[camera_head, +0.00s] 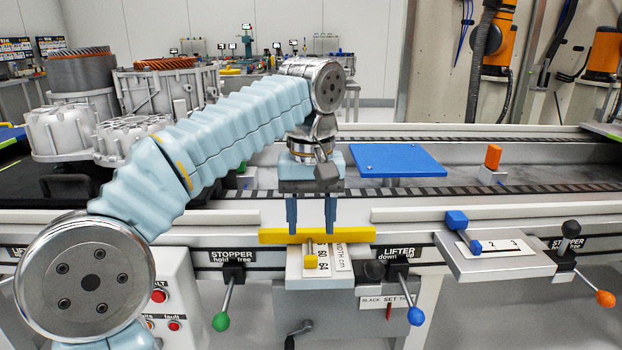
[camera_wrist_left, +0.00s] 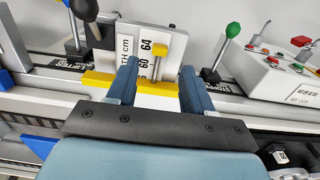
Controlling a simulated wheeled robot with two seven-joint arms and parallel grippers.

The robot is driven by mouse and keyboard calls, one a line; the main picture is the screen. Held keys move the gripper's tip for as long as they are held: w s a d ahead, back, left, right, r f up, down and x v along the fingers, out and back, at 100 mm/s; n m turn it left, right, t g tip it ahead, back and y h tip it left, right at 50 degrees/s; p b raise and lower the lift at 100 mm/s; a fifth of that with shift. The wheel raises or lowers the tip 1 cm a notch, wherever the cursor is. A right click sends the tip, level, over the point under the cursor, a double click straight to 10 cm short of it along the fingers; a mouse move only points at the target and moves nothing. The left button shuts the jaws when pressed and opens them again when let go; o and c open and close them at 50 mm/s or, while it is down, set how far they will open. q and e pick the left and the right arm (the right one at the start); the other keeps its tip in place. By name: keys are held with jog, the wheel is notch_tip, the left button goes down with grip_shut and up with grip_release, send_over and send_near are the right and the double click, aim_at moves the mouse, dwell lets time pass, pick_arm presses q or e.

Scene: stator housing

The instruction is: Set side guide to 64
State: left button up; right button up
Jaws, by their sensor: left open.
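The yellow side guide (camera_head: 350,236) is a bar lying crosswise at the front of the conveyor, with a stem and small tab toward the front. It also shows in the wrist view (camera_wrist_left: 104,80). The tab lies close to the 64 mark on the white width scale (camera_head: 342,268); exact alignment is hard to tell. My left gripper (camera_head: 311,230) points down at the bar, open. Its two fingers stand apart on either side of the stem in the wrist view (camera_wrist_left: 160,72), with nothing clamped. Whether the fingertips touch the bar is unclear. My right gripper is out of view.
A black lifter knob and blue-tipped lever (camera_head: 414,315) stand right of the scale. A green-tipped stopper lever (camera_head: 221,321) hangs to the left. A second numbered plate (camera_head: 492,244) with a blue slider is farther right. A blue plate (camera_head: 400,160) lies on the conveyor behind.

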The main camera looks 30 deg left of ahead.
pick_arm(q)
notch_tip(320, 180, up, 7)
jog(key=p, duration=0.2)
jog(key=shift+f, duration=0.15)
dwell(0.5)
